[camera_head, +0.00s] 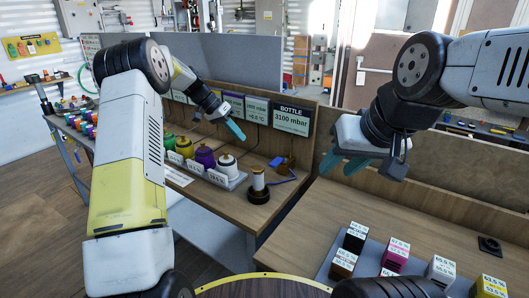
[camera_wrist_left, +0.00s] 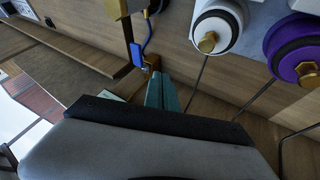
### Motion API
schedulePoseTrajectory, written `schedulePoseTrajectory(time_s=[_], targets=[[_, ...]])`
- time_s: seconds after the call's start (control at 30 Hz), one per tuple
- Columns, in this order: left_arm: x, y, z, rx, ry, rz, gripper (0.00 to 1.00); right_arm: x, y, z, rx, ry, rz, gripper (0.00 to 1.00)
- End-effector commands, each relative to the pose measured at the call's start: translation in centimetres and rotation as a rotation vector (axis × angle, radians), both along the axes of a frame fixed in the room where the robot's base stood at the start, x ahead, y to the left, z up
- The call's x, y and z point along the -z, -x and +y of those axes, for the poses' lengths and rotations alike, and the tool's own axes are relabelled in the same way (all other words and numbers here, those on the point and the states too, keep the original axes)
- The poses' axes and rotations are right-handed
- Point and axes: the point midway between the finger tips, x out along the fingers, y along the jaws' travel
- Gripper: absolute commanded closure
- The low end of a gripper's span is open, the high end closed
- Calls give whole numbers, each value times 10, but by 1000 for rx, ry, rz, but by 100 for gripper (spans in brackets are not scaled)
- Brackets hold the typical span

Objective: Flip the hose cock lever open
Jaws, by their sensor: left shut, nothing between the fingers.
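A small brass fitting with a blue lever, which looks like the hose cock, sits at the back of the bench below the BOTTLE display. In the head view I see its brass body (camera_head: 289,162) and a blue part (camera_head: 276,161) beside it. In the left wrist view the blue lever (camera_wrist_left: 137,54) lies just beyond the fingertips, next to the brass body (camera_wrist_left: 152,62). My left gripper (camera_head: 237,131) is shut and empty, above and left of the fitting; its teal fingers (camera_wrist_left: 162,88) show together in the wrist view. My right gripper (camera_head: 344,165) is open and empty, off to the right.
White (camera_head: 227,163) and purple (camera_head: 205,157) bottles stand in a labelled rack left of the fitting. A dark-based cylinder (camera_head: 258,188) stands in front. The BOTTLE display (camera_head: 291,119) is on the back panel. Several labelled boxes (camera_head: 397,255) sit on the right-hand table.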

Motion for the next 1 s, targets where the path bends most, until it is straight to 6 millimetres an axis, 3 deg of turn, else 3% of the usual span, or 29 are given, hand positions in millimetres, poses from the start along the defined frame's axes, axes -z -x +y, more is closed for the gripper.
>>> schedulePoseTrajectory(time_s=[0.47, 0.93, 1.0], targets=[[7, -1, -4, 4, 2, 1, 100, 0, 0, 0, 0, 0, 0, 64], [79, -5, -59, 5, 2, 3, 100, 0, 0, 0, 0, 0, 0, 64], [82, -1, -69, 5, 2, 1, 100, 0, 0, 0, 0, 0, 0, 64]])
